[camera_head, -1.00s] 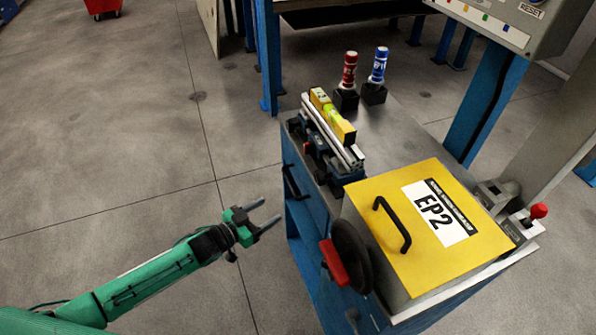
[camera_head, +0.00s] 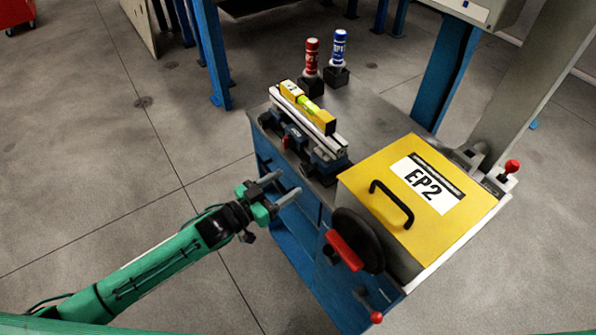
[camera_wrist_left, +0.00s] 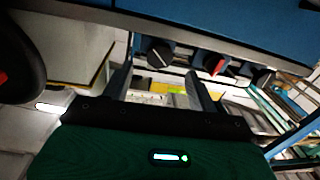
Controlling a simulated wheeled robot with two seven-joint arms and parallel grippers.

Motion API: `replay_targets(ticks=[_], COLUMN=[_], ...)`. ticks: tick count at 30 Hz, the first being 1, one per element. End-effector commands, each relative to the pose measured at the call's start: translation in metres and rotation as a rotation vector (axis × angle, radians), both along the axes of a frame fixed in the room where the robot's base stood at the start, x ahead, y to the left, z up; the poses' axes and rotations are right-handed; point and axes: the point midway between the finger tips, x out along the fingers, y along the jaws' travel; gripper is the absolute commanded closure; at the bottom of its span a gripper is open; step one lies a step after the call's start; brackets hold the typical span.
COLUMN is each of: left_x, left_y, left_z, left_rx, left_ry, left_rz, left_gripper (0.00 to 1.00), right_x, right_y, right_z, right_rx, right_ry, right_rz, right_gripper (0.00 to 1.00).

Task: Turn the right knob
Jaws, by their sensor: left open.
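A row of three knobs shows along the front edge of the blue bench. The right knob in the head view is dark (camera_head: 308,168); in the wrist view it seems to be the black knob with a pale line (camera_wrist_left: 160,55), nearest the handwheel. A red knob (camera_head: 287,142) is in the middle, and it also shows in the wrist view (camera_wrist_left: 213,65). Another black knob (camera_wrist_left: 262,77) lies beyond it. My left gripper (camera_head: 288,184) is open and empty, in front of the bench and apart from the knobs. Its fingers (camera_wrist_left: 160,84) point toward the right knob's side. My right gripper is out of view.
A black handwheel with a red handle (camera_head: 343,250) stands out from the bench front, right of my left gripper. A yellow EP2 box (camera_head: 370,177), a level (camera_head: 308,105) and red (camera_head: 312,55) and blue (camera_head: 339,48) bottles sit on top. Floor at left is clear.

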Motion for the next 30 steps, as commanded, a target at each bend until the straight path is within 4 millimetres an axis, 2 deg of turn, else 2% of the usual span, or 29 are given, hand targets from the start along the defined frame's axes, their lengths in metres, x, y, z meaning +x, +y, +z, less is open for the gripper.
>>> replay_targets(ticks=[3,9,21,23,28,30], left_x=[0.015,0.031,0.035,0.035,0.035,0.035], left_y=[-0.018,-0.035,-0.04,-0.04,-0.04,-0.04], left_z=[0.003,0.001,-0.001,0.0,0.0,0.0], left_rx=[-0.002,-0.001,0.0,0.0,0.0,0.0], left_ry=[-0.001,-0.001,0.0,0.0,0.0,0.0], left_rz=[0.0,0.0,0.0,0.0,0.0,0.0], left_gripper=[0.41,0.41,0.41,0.51,0.84,0.85], right_x=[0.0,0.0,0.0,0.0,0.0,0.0], right_y=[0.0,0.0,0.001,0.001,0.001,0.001], right_z=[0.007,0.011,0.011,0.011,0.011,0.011], right_rx=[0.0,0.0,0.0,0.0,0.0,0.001], right_ry=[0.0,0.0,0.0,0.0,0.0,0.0], right_rz=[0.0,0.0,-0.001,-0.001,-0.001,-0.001], right_gripper=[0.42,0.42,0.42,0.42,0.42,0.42])
